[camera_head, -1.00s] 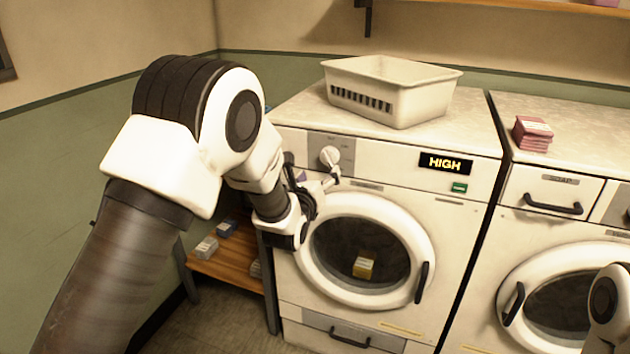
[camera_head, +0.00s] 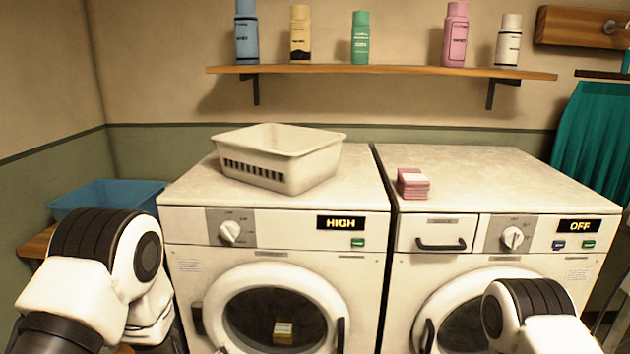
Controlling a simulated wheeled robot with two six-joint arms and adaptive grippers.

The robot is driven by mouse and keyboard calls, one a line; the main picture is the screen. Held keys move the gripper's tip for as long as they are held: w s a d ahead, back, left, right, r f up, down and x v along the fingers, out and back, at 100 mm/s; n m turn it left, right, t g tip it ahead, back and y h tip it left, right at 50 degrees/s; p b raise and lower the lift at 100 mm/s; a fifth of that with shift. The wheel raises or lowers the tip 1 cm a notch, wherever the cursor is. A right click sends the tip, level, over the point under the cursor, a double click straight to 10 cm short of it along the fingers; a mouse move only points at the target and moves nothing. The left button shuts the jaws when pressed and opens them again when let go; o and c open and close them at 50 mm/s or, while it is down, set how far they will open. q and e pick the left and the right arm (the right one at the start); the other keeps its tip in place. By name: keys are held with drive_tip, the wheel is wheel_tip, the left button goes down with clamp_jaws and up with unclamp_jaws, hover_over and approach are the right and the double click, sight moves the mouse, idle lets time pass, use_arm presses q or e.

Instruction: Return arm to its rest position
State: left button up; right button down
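My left arm shows at the lower left, bent in front of the left washing machine's (camera_head: 290,251) left edge. Its gripper is hidden or below the frame, apart from the dial (camera_head: 230,231). My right arm shows at the lower right in front of the right machine's (camera_head: 560,262) door, and its gripper is out of the frame. The left machine's display (camera_head: 340,223) reads HIGH. Its round door (camera_head: 219,318) looks shut, with a yellow box (camera_head: 283,333) behind the glass. The right machine's display (camera_head: 580,226) reads OFF.
A white basket (camera_head: 280,158) stands on the left machine. A pink stack (camera_head: 412,184) lies on the right machine. A blue bin (camera_head: 105,195) is at the left. A wall shelf (camera_head: 380,71) holds several bottles. The machine tops are otherwise clear.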

use_arm(q)
drive_tip(key=s+a+f+n+g+p, duration=0.15)
drive_tip(key=s+f+n+g, duration=0.4)
drive_tip(key=s+f, duration=0.6)
drive_tip(key=s+d+f+n+g+h, duration=0.1)
drive_tip(key=s+n+g, duration=0.6)
drive_tip(key=s+n, duration=1.7)
drive_tip(key=shift+d+f+n+p, duration=0.15)
drive_tip(key=shift+f+n+p, duration=0.25)
drive_tip(key=shift+n, duration=0.45)
use_arm(e)
wheel_tip(320, 180, up, 3)
drive_tip(key=shift+r, duration=0.15)
